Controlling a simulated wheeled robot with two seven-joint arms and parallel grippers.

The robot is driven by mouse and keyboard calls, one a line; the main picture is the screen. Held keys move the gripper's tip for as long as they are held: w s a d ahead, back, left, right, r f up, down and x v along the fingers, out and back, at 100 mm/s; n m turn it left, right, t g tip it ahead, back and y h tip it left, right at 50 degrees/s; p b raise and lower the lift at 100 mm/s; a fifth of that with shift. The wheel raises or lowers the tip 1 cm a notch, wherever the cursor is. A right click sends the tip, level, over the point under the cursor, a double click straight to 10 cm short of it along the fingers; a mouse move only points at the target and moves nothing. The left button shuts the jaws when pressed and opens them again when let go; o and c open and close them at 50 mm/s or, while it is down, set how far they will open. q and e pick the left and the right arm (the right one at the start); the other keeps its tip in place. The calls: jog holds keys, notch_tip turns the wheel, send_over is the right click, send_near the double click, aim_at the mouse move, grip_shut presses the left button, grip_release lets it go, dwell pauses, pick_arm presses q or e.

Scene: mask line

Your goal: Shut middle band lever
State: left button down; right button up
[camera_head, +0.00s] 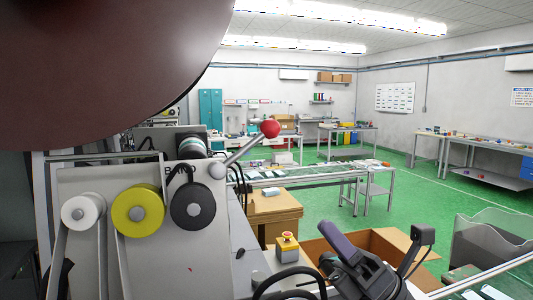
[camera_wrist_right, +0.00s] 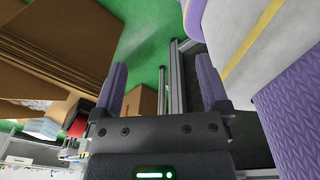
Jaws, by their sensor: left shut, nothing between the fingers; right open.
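A grey machine (camera_head: 80,195) marked "BAND" stands at the left of the head view. From its top right corner a metal lever (camera_head: 240,151) with a red ball knob (camera_head: 271,128) slants up to the right. I cannot make out the lever in that view.
White, yellow and black rollers (camera_head: 138,210) sit on the machine's face. A yellow box with a red button (camera_head: 287,247) and cardboard boxes (camera_head: 268,204) stand right of it. A large dark brown rounded surface (camera_head: 110,65) covers the head view's upper left. Green floor lies beyond.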

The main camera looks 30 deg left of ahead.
aim_at(244, 149)
pick_arm(q)
jog(key=p+x, duration=0.6)
jog(key=x, duration=0.6)
jog(key=shift+a+r+p, duration=0.3)
jog(key=shift+s+a, duration=0.1)
